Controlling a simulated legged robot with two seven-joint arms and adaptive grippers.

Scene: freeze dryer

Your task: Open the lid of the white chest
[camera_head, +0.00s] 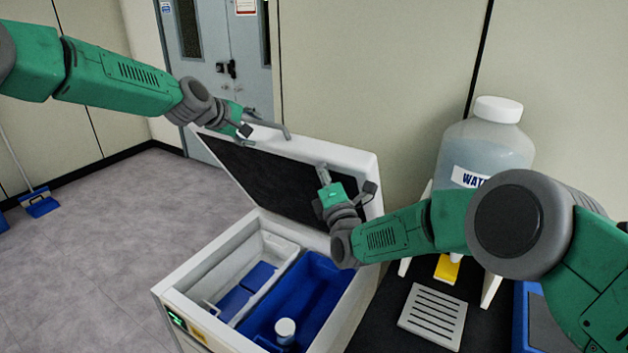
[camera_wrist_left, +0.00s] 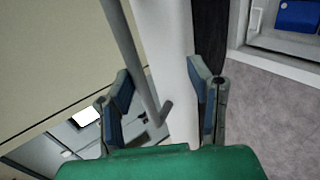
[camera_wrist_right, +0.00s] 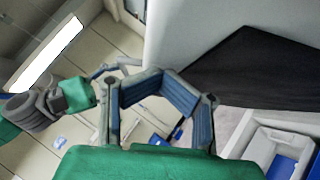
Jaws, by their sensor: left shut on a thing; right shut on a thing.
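The white chest (camera_head: 178,281) stands open, its lid (camera_head: 352,162) tilted up with the dark underside facing me. A grey bar handle (camera_head: 281,128) sits at the lid's upper edge. My left gripper (camera_head: 248,122) is at this handle; in the left wrist view the handle bar (camera_wrist_left: 140,62) runs between its spread fingers. My right gripper (camera_head: 323,172) is in front of the dark underside. In the right wrist view its fingers (camera_wrist_right: 158,76) come together beside the lid's white edge (camera_wrist_right: 190,40). The exact contact there is hard to see.
Inside the chest are a blue bin (camera_head: 322,290), a white-capped item (camera_head: 285,328) and a white compartment with blue pieces (camera_head: 232,300). A water jug (camera_head: 490,150) on a stand and a slotted grey tray (camera_head: 433,315) are at the right.

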